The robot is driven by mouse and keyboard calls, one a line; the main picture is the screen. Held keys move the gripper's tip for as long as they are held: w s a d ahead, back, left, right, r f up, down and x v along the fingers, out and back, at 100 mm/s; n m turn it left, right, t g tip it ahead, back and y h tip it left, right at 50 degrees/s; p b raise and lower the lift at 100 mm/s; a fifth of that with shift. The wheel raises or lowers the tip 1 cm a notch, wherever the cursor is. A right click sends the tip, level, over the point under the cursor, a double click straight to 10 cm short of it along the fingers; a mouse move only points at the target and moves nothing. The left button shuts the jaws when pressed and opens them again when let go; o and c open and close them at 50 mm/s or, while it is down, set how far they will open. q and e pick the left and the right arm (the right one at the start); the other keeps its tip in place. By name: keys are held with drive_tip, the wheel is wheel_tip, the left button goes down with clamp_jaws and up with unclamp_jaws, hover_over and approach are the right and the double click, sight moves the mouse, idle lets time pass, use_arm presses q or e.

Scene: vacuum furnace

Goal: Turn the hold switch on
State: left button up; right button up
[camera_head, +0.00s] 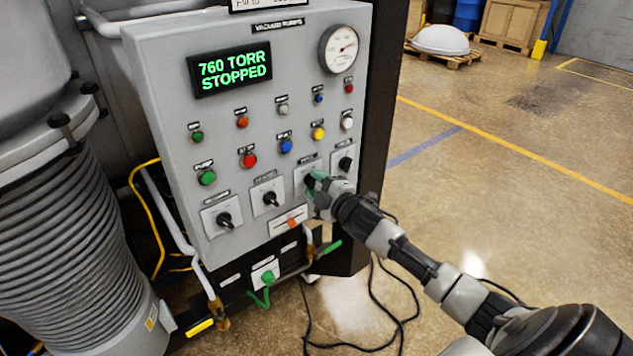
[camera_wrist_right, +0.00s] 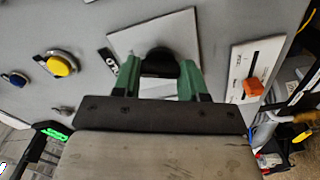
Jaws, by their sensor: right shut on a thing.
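The grey control panel (camera_head: 247,129) has a row of black rotary switches on white plates. My right gripper (camera_head: 313,187) is at the third switch from the left, and its green fingers are shut on that switch's black knob. In the right wrist view the knob (camera_wrist_right: 160,62) sits between the two green fingertips of the gripper (camera_wrist_right: 166,72), in front of its white plate (camera_wrist_right: 190,30). The label beside the plate is partly hidden and hard to read. The knob's pointer angle is hidden by the fingers. My left gripper is not in view.
The display (camera_head: 230,68) reads 760 TORR STOPPED. A yellow button (camera_head: 318,133) is above the gripped switch, and an orange slider (camera_head: 291,223) is below it. Another rotary switch (camera_head: 345,163) is close on the right. Cables lie on the floor; the floor at right is open.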

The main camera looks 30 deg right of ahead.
drive_tip(key=shift+m, duration=0.9)
drive_tip(key=o, duration=0.9)
drive_tip(key=shift+s, duration=0.1)
drive_tip(key=shift+s+d+b, duration=0.15)
drive_tip(key=shift+s+b, duration=0.15)
drive_tip(key=shift+s, duration=1.45)
drive_tip(key=shift+s+d+b, duration=0.15)
drive_tip(key=shift+s+b, duration=0.2)
drive_tip(key=shift+s, duration=1.45)
drive_tip(key=shift+s+d+b, duration=0.15)
drive_tip(key=shift+s+b, duration=0.15)
drive_tip(key=shift+s, duration=1.45)
drive_tip(key=shift+f, duration=0.1)
